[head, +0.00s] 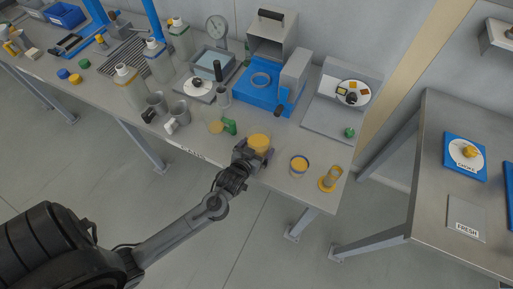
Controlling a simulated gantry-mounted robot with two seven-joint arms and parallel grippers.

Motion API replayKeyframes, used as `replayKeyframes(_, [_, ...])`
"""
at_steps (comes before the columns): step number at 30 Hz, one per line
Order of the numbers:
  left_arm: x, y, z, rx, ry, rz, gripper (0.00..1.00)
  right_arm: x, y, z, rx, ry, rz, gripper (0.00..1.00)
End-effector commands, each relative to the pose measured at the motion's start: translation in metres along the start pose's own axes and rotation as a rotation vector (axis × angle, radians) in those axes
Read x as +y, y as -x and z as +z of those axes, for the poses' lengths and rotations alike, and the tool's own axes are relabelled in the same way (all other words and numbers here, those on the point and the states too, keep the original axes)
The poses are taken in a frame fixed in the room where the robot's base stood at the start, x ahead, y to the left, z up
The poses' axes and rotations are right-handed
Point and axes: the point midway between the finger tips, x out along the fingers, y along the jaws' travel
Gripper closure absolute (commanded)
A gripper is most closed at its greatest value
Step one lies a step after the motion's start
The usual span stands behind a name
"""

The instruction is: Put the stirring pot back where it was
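A pot with a yellow-orange top (259,141) is near the front edge of the long bench; which vessel is the stirring pot is not labelled. My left gripper (253,154) is at this pot, with dark finger parts at its left and lower right. The gripper partly hides the pot's lower part, so I cannot tell whether the fingers press on it or whether it touches the bench. A clear cup (215,127) with a little yellow in it and a green item (230,127) stand just left. My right gripper is not in view.
A blue-based machine (256,97) stands behind the gripper. A yellow-filled cup (299,166) and a clear cylinder on a yellow base (329,179) stand right of it. Grey mugs (180,111) are to the left. A side table (432,185) is at the right, across a gap.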

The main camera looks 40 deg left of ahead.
Motion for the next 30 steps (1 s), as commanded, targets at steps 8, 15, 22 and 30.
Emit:
replayKeyframes(8, [0.000,0.020,-0.003,-0.002,0.000,0.000,0.00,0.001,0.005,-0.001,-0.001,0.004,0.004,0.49])
replayKeyframes(15, [0.000,0.064,-0.003,-0.003,0.001,0.000,0.00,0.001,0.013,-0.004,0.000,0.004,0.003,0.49])
replayKeyframes(22, [0.000,0.101,-0.003,-0.002,0.000,0.000,0.00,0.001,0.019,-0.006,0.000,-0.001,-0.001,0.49])
replayKeyframes(30, [0.006,0.122,0.000,-0.049,-0.004,0.026,0.00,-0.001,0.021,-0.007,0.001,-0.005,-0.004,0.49])
